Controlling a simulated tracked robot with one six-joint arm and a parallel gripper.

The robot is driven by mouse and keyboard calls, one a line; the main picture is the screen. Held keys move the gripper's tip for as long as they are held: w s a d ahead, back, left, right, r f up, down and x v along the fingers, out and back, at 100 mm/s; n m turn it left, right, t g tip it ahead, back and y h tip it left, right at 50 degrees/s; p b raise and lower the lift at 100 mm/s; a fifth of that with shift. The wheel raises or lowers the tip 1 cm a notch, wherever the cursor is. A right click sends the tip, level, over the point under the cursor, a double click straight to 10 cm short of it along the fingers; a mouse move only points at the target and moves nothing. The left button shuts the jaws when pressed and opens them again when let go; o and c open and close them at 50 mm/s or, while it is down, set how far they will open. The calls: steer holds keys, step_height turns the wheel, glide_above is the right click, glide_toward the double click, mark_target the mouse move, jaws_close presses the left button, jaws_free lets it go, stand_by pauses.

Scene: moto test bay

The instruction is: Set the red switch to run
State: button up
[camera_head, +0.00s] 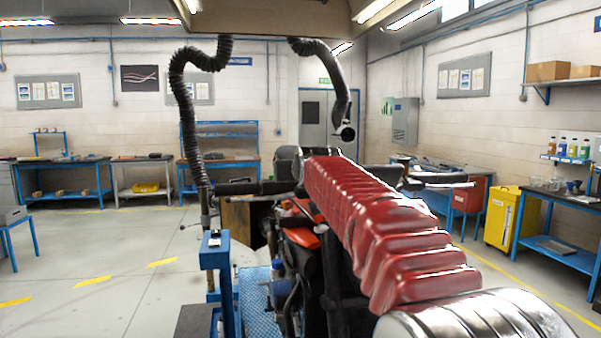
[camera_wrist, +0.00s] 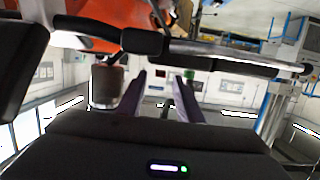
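I cannot make out the red switch in either view. The motorcycle's handlebar (camera_wrist: 190,47) crosses the upper part of the wrist view, with a black housing (camera_wrist: 145,41) and a long black grip (camera_wrist: 228,62). My gripper (camera_wrist: 161,77) has its two dark fingers apart, with nothing seen held between them. The fingertips are just below the bar in the picture; I cannot tell whether they touch anything. In the head view a bar end with a grip (camera_head: 440,177) shows right of my red-sleeved arm, which hides much of the motorcycle and my gripper.
A dark cylinder (camera_wrist: 105,86) hangs beside the left finger. Orange bodywork (camera_wrist: 105,14) lies near the bar. In the head view a black hose (camera_head: 180,100) hangs left, and a blue post (camera_head: 214,250) stands near the motorcycle.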

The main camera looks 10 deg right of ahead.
steer(key=v, duration=1.1)
steer(key=shift+d, duration=0.1)
